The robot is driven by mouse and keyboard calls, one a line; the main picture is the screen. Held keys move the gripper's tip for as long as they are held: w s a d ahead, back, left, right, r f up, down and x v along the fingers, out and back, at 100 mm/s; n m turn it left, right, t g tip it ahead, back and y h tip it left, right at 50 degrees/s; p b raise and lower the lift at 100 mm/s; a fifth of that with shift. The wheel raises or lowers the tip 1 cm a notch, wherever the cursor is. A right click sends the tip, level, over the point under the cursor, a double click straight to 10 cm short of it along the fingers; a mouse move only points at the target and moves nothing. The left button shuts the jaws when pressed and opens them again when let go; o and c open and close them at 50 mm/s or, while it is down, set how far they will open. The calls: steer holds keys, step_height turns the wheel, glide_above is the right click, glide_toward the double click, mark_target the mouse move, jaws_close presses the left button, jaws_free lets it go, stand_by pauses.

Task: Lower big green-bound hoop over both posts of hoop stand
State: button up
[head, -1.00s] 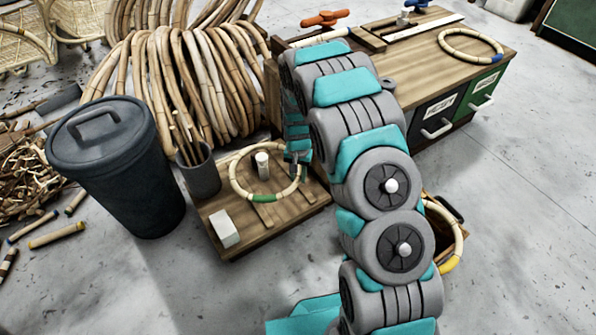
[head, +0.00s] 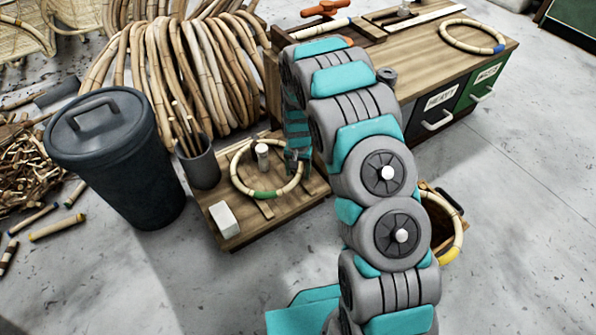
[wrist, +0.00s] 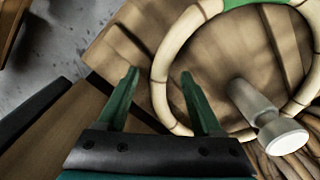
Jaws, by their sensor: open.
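The green-bound hoop (head: 236,179) is low over the wooden board of the hoop stand (head: 268,229), roughly level, around one pale upright post (head: 262,155). The wrist view also shows the hoop (wrist: 160,68) and the capped post (wrist: 255,108) inside its ring. I cannot make out a second post; my arm hides part of the stand. My gripper (head: 298,158) is at the hoop's right side. In the wrist view my gripper (wrist: 159,76) is open, its green fingers on either side of the rim. I cannot tell whether the hoop touches the board.
A white block (head: 225,219) sits on the board's front corner. A grey pot of canes (head: 200,167) and a dark lidded bin (head: 115,160) stand left. A workbench (head: 440,70) bears a blue-bound hoop (head: 472,24). A yellow-bound hoop (head: 458,232) leans at a crate. Front floor is clear.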

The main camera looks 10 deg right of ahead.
steer(key=shift+r, duration=0.1)
step_height(320, 180, up, 8)
steer(key=shift+s+r+p, duration=0.1)
steer(key=shift+p, duration=0.25)
steer(key=s+d+r+n+p, duration=0.1)
steer(key=s+r+p, duration=0.1)
steer(key=s+r, duration=0.75)
steer(key=s+d+r+n+p, duration=0.1)
steer(key=s+d+r+p, duration=0.1)
steer(key=s+r, duration=0.8)
steer(key=s+r+n+g+p, duration=0.1)
steer(key=s+r+p, duration=0.1)
steer(key=s+r, duration=0.5)
steer(key=s+r+n+p, duration=0.2)
steer(key=s+r, duration=0.5)
steer(key=s, duration=0.6)
steer(key=shift+s+d+r+g, duration=0.15)
steer(key=shift+s+r+g, duration=0.15)
steer(key=shift+s+g, duration=0.1)
